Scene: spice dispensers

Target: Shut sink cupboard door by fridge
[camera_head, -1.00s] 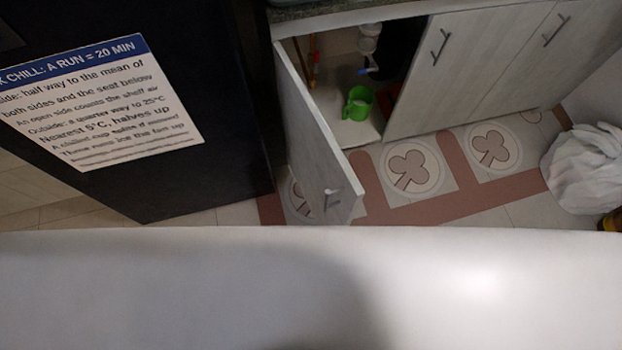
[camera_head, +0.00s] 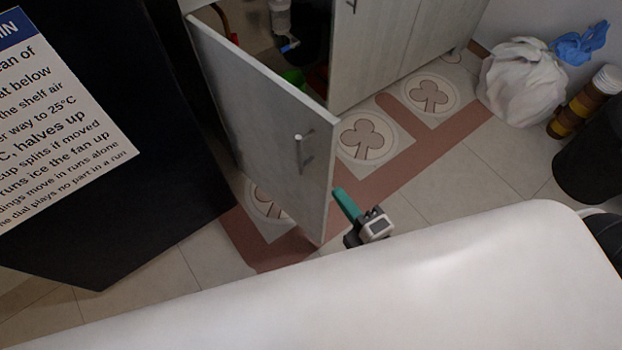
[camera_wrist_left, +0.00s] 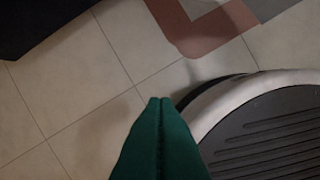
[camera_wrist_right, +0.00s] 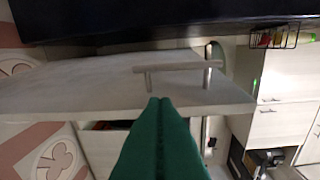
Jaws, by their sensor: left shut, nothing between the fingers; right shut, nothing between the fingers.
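The sink cupboard door (camera_head: 262,125) next to the fridge (camera_head: 150,150) stands wide open, swung out over the floor. Its bar handle (camera_head: 303,152) is near the free edge. My right gripper (camera_head: 337,193) has its green fingers shut and empty, close by the free edge of the door; I cannot tell whether they touch. In the right wrist view the fingertips (camera_wrist_right: 160,101) are in front of the pale door (camera_wrist_right: 70,86) and below its handle (camera_wrist_right: 180,69). My left gripper (camera_wrist_left: 160,101) is shut and empty above bare floor, out of the head view.
The other cupboard door (camera_head: 375,50) is shut. A green cup (camera_head: 294,77) is partly hidden inside the open cupboard. Tiled floor (camera_head: 430,195) is clear between.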

